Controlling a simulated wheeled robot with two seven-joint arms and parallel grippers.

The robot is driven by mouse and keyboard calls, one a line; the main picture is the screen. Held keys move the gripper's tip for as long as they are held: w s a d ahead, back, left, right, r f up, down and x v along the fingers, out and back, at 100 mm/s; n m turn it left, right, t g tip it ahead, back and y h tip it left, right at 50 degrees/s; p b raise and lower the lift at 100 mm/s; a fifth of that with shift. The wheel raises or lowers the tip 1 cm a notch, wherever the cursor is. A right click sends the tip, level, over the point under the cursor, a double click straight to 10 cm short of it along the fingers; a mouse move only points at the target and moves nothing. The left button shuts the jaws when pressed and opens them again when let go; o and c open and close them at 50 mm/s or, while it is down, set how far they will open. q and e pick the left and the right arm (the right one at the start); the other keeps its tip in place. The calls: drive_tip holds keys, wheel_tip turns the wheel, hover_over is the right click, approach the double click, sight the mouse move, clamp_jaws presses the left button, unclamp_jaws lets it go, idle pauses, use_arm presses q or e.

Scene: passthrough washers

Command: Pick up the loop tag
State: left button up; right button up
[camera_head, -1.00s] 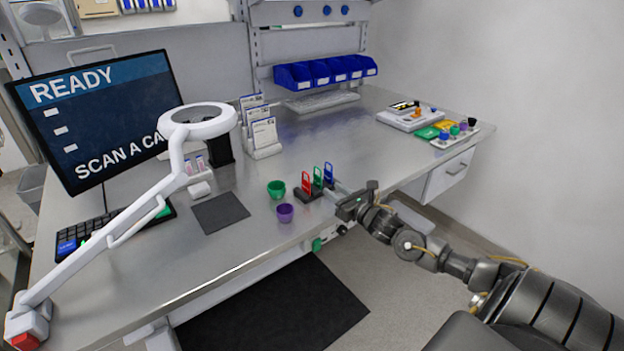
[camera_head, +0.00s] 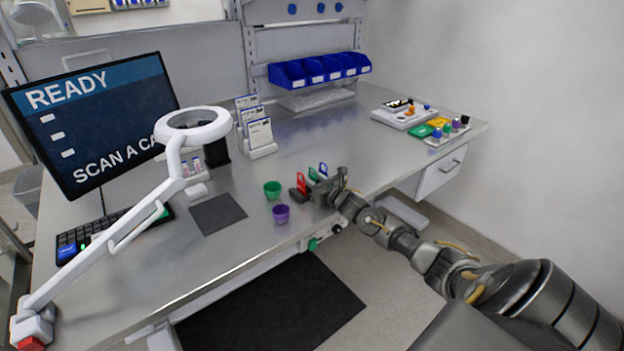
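Three upright loop tags stand in a row in a dark holder (camera_head: 295,194) near the front edge of the bench: a red tag (camera_head: 301,182), a green tag (camera_head: 313,174) and a blue tag (camera_head: 323,168). My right gripper (camera_head: 318,187) is at the row, low beside the green and blue tags, and covers their lower parts and much of the holder. Its fingertips are too small and hidden to tell whether they are apart or touch a tag. My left gripper is not in view.
A green cup (camera_head: 272,189) and a purple cup (camera_head: 281,213) stand just left of the holder. A dark mat (camera_head: 217,213), a magnifier lamp (camera_head: 192,126) and a monitor (camera_head: 95,120) are further left. Card stands (camera_head: 257,135) are behind. The bench behind the tags is clear.

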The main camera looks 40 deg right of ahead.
drive_tip(key=shift+w, duration=0.3)
drive_tip(key=shift+c, duration=0.3)
clamp_jaws()
drive_tip(key=shift+r, duration=0.1)
